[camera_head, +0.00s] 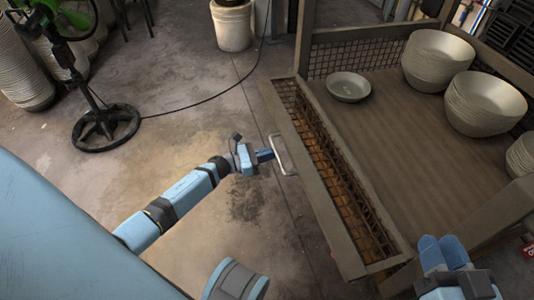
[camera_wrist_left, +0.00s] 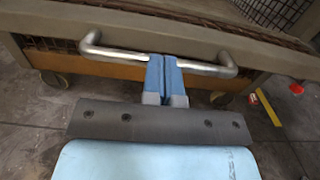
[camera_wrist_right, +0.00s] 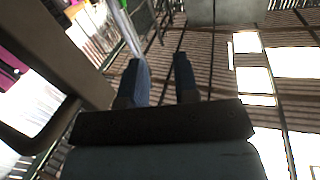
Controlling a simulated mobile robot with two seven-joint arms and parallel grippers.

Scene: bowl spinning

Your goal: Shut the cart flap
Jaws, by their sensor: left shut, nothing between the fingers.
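The cart flap (camera_head: 305,165) is a brown metal frame with rusty mesh along the cart's left side. It leans outward from the deck, partly open. A silver bar handle (camera_head: 283,156) sticks out from its outer face. It also shows in the left wrist view (camera_wrist_left: 205,67). My left gripper (camera_head: 268,155) is shut and empty at the handle. In the left wrist view its fingertips (camera_wrist_left: 165,62) overlap the bar; whether they touch it I cannot tell. My right gripper (camera_head: 442,248) is over the cart's near right side. Its fingers (camera_wrist_right: 160,70) stand apart, with nothing between them.
The cart deck (camera_head: 400,150) carries a single shallow bowl (camera_head: 348,87) near the flap and stacks of bowls (camera_head: 438,60) at the back right. A fan stand (camera_head: 105,127) with a cable and a white bucket (camera_head: 232,25) stand beyond. The floor left of the flap is clear.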

